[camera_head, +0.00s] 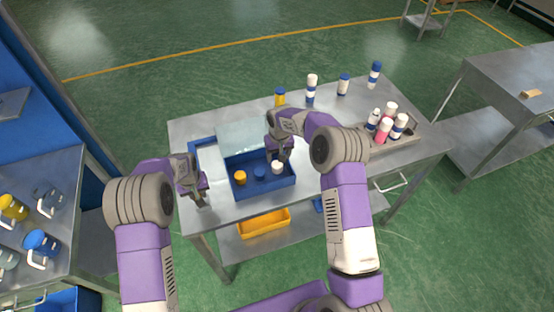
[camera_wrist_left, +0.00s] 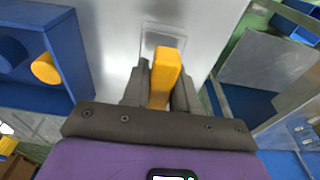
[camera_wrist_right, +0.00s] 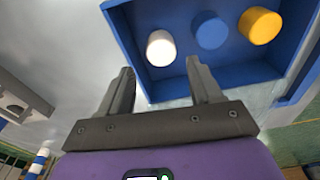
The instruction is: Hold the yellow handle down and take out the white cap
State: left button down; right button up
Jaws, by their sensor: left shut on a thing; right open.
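The white cap (camera_head: 277,167) sits in the blue tray (camera_head: 268,192), at the right end of a row with a blue cap (camera_head: 260,173) and a yellow cap (camera_head: 240,178). My right gripper (camera_head: 281,157) is open and empty above the tray beside the white cap. In the right wrist view the white cap (camera_wrist_right: 160,48) lies ahead between the two fingertips, apart from them. My left gripper (camera_head: 201,201) is at the table's front left edge. In the left wrist view it is shut on the yellow handle (camera_wrist_left: 165,75). In the head view the handle is hidden.
A grey holder (camera_head: 412,137) with several pink and white bottles stands at the table's right. Several capped bottles (camera_head: 311,90) stand along the back. A yellow bin (camera_head: 264,223) is on the lower shelf. Mugs (camera_head: 40,243) stand on the left side table.

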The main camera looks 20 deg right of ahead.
aim_at(277, 164)
pick_arm(q)
jog(key=shift+s+f, duration=0.3)
pick_arm(e)
jog(key=m, duration=0.5)
jog(key=shift+w, duration=0.2)
jog(key=m, duration=0.4)
jog(key=shift+w+r+g, duration=0.1)
jog(key=shift+w+g, duration=0.05)
jog(key=shift+g, duration=0.15)
jog(key=m, duration=0.3)
jog(key=shift+w+r+m, duration=0.1)
jog(key=shift+m, duration=0.2)
jog(key=m, duration=0.4)
jog(key=shift+w+r+g, duration=0.1)
jog(key=shift+g, duration=0.2)
jog(key=shift+f+m, duration=0.25)
jog(key=shift+m, duration=0.05)
jog(key=shift+f, duration=3.75)
